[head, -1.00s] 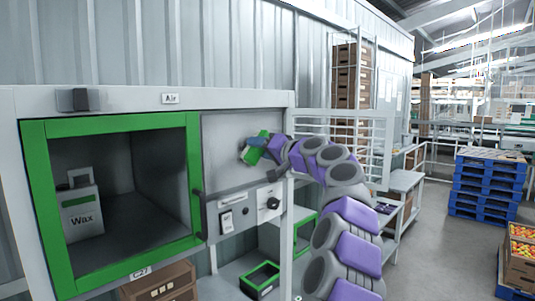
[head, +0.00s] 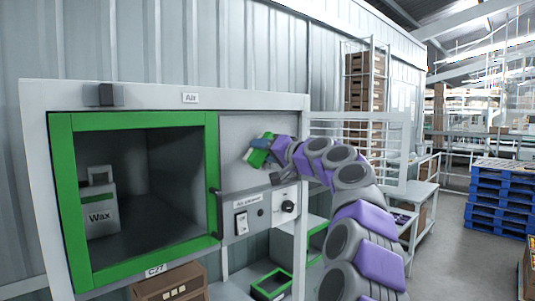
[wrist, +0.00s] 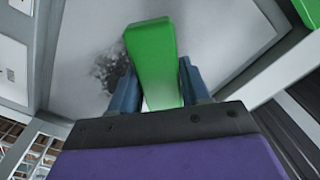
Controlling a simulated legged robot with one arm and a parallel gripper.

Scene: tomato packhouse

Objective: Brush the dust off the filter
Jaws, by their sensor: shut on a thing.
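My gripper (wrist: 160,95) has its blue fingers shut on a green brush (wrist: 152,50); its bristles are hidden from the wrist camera. Behind the brush in the wrist view is a pale grey flat panel (wrist: 85,30), likely the filter, with a dark speckled dust patch (wrist: 108,70) just left of the brush. I cannot tell whether the brush touches the panel. In the head view my gripper (head: 264,147) and the brush (head: 256,157) are in front of the grey panel (head: 232,135) right of the green-framed opening. No dust can be made out there.
The green-framed opening (head: 63,200) holds a Wax container (head: 99,210). A switch (head: 241,222) and a knob (head: 288,207) sit below the panel. A brown crate (head: 170,282) and a green-rimmed bin (head: 271,284) are lower down. Blue pallets (head: 494,205) stand far right.

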